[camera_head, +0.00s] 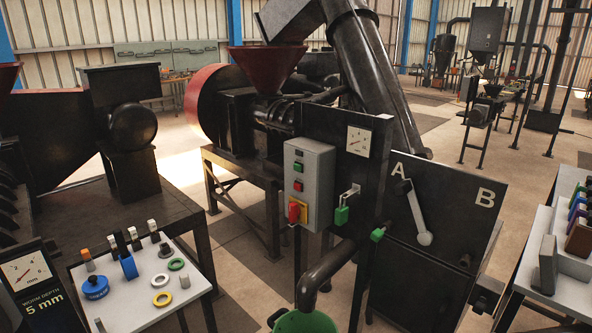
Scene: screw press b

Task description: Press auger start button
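A grey control box (317,180) stands at the middle of the view, fixed to the front of the dark press. On its face are a small dark window (299,153), a green button (298,168) and a red button (298,186) below it. Under them a red rotary switch (294,212) sits on a yellow plate. I cannot read any label marking which button is the auger start. Neither of my grippers shows in the head view.
A dark panel marked A and B (455,200) with a grey lever stands right of the box. A green bucket (303,321) is below the black spout. A white tray (130,290) with rings and parts is at front left. Another loaded table (562,285) is at right.

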